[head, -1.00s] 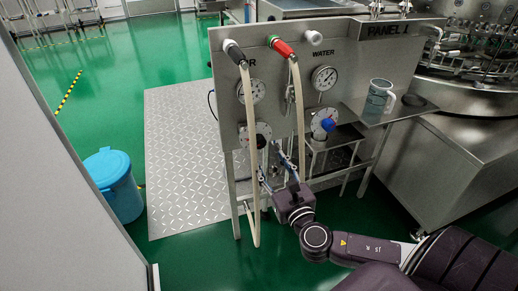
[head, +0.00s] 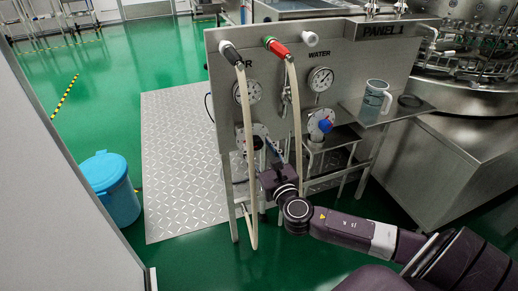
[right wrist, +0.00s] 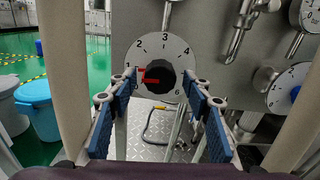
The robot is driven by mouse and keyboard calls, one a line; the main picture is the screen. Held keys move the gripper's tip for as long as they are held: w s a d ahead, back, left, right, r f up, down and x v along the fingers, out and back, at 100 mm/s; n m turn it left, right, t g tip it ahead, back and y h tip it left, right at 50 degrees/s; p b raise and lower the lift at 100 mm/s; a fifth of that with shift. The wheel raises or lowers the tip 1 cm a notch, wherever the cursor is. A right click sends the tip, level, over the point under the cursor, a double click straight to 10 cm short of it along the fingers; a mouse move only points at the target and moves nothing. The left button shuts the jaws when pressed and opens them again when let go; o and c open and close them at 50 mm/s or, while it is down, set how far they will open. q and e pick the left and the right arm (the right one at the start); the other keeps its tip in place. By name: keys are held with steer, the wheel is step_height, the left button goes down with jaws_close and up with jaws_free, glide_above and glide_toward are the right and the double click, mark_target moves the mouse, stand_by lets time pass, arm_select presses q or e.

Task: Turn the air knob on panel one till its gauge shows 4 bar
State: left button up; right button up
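The air knob (right wrist: 158,77) is black with red marks, on a round white dial plate numbered 1 to 6. Its red mark points left, near the 1. In the head view the air knob (head: 257,142) is partly hidden by hoses and my gripper. The air gauge (head: 251,91) is above it on panel one (head: 345,60); its needle is too small to read. My right gripper (head: 272,152) is open at the knob; in the right wrist view its blue-padded fingers (right wrist: 158,90) stand either side of it. Contact is not clear. My left gripper is not in view.
Two pale hoses (head: 245,120) hang in front of the panel, close beside the gripper. The water gauge (head: 320,79) and blue water knob (head: 325,125) are to the right. A jug (head: 376,97) stands on a side shelf (head: 365,115). A blue bin (head: 112,188) is at left.

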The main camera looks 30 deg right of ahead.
steer(key=c, duration=1)
steer(key=shift+m, duration=0.3)
